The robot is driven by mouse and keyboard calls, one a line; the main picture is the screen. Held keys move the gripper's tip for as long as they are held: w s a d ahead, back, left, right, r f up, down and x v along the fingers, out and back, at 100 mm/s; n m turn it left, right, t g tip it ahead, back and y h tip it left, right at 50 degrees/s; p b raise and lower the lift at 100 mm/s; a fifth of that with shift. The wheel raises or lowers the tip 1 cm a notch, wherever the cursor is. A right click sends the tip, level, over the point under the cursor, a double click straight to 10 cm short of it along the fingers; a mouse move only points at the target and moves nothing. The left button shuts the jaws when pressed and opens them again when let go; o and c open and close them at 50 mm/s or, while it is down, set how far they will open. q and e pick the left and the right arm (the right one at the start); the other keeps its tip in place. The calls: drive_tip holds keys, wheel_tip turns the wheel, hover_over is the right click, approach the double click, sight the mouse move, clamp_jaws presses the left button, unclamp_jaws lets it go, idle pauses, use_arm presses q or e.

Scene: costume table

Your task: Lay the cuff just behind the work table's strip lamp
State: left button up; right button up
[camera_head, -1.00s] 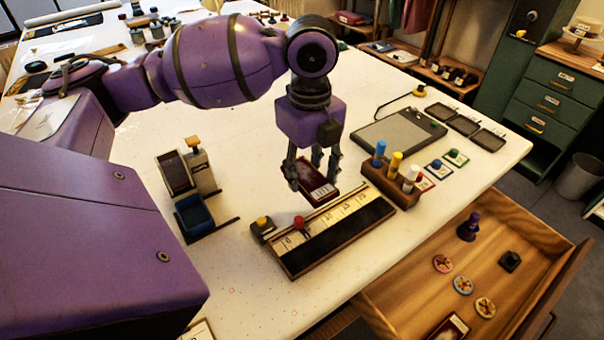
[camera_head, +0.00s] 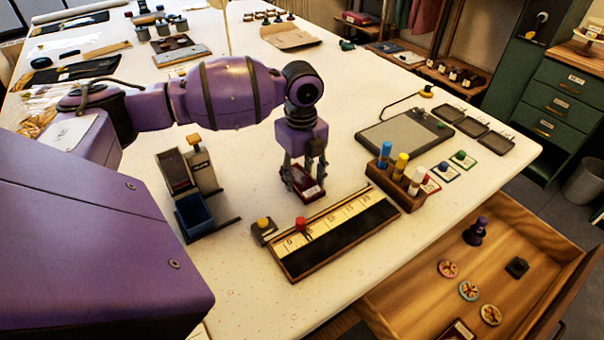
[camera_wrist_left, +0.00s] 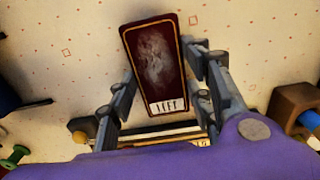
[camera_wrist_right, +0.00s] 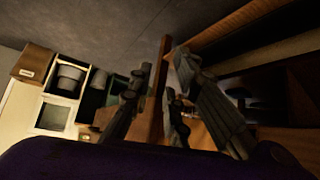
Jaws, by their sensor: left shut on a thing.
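My left gripper (camera_head: 303,176) is shut on a dark red, gold-edged flat piece (camera_head: 308,187) with a white label. It also shows in the left wrist view (camera_wrist_left: 157,62) between the fingertips, with a grey worn patch and marks on its label. I cannot tell whether this is the cuff. The piece is close over the white work table (camera_head: 245,280), behind a ruled board; whether it touches the table is unclear. No strip lamp can be told for sure. My right gripper (camera_wrist_right: 158,100) shows only in its wrist view, fingers apart, with a brown board edge between them.
The ruled board (camera_head: 345,250) lies in front of the held piece. A peg block (camera_head: 398,190) and grey pad (camera_head: 400,138) stand to the right, a two-part stand (camera_head: 190,170) to the left. An open wooden drawer (camera_head: 400,305) juts out at front right. Table between stand and piece is clear.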

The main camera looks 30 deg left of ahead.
sight(302, 180)
use_arm(q)
drive_tip(key=shift+f, duration=0.1)
drive_tip(key=o, duration=1.3)
drive_tip(key=shift+c, duration=0.2)
wheel_tip(302, 180, up, 12)
drive_tip(key=shift+r, duration=0.2)
